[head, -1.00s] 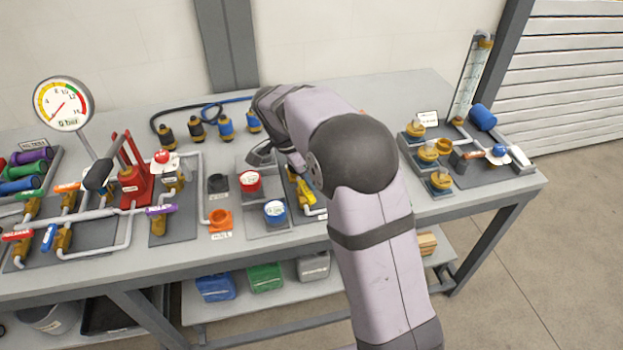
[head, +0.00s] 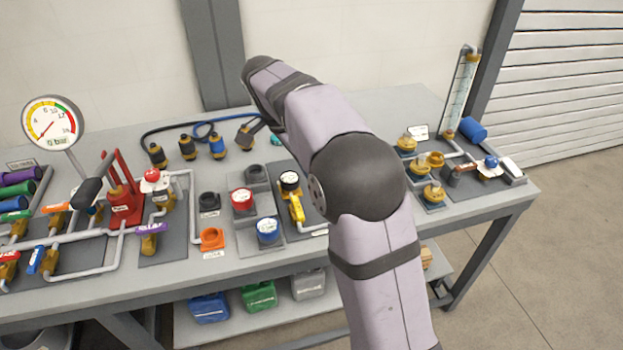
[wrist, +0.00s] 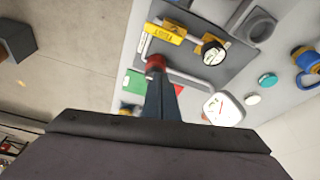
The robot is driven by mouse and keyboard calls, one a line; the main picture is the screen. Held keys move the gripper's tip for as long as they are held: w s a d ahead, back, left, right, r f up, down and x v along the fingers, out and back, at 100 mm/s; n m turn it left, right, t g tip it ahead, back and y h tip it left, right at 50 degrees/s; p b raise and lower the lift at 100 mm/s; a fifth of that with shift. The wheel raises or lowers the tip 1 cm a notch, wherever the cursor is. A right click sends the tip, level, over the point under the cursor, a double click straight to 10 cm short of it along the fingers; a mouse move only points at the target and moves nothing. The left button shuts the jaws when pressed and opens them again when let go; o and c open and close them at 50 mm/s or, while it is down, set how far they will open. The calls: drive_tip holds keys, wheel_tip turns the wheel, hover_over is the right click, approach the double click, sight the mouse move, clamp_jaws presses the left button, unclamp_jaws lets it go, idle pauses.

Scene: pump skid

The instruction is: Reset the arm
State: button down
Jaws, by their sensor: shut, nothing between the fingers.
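In the wrist view my gripper (wrist: 158,80) shows as dark fingers, shut and empty. A red part (wrist: 155,62) appears just beyond the fingertips; whether they touch cannot be told. The yellow-handled valve (head: 296,207) stands on a grey plate, and also shows in the wrist view (wrist: 165,33). A black-and-white round top (head: 290,181) is beside it.
Hose couplings (head: 187,147) stand at the back. The pressure gauge (head: 53,122) and red hand pump (head: 124,203) are at left. Red (head: 241,200) and blue (head: 268,231) caps sit mid-bench. Brass fittings (head: 434,195) and a tall sight tube (head: 460,92) are at right.

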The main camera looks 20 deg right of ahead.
drive_tip(key=shift+a+r, duration=0.15)
drive_tip(key=shift+r, duration=0.3)
drive_tip(key=shift+s, duration=0.1)
drive_tip(key=s+f+n+y+p, duration=0.1)
drive_tip(key=s+f+n, duration=0.3)
drive_tip(key=s, duration=0.4)
drive_tip(key=s+f+n+y+p, duration=0.1)
drive_tip(key=s+f+n, duration=0.3)
drive_tip(key=s, duration=0.5)
drive_tip(key=s+f+n+g+y+p, duration=0.1)
drive_tip(key=s+f+n, duration=0.3)
drive_tip(key=s+n, duration=0.3)
drive_tip(key=shift+s+a+y+p, duration=0.3)
drive_tip(key=shift+s+a, duration=0.15)
drive_tip(key=shift+s, duration=0.5)
